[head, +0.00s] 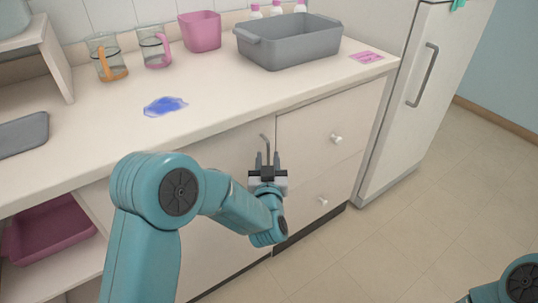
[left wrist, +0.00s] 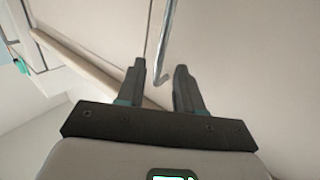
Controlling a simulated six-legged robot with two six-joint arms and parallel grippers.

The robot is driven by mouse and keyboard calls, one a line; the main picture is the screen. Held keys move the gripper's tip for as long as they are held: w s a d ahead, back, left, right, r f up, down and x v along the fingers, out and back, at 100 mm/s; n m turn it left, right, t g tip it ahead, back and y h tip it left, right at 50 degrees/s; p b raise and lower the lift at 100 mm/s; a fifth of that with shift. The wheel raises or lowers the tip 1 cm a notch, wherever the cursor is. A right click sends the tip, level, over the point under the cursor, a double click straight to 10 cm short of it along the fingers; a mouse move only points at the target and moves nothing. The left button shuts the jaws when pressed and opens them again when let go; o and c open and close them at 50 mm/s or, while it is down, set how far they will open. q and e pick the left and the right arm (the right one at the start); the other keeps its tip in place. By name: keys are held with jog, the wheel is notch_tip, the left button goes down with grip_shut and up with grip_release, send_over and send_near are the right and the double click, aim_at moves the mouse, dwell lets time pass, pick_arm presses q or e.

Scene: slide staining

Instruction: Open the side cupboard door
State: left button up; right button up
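The cupboard door (head: 215,235) is a beige front panel below the counter, left of two drawers. It looks shut. Its grey bar handle (head: 265,141) stands upright near the door's right edge. My left gripper (head: 267,156) is at the lower part of the handle, fingers pointing toward the front. In the left wrist view the fingers (left wrist: 160,68) are apart, and the end of the handle (left wrist: 166,45) shows between their tips with gaps on both sides. Part of the door is hidden behind my left arm. My right gripper is out of view; only a piece of that arm shows at the lower right.
Two drawers with white knobs (head: 336,139) adjoin the door on the right. A white fridge (head: 400,120) stands further right. The counter holds a grey basin (head: 290,48), a pink container (head: 201,32), two jugs and a blue spill (head: 164,106). The floor in front is clear.

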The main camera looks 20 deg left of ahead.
pick_arm(q)
jog(key=shift+x, duration=1.15)
jog(key=shift+c, duration=0.4)
grip_shut()
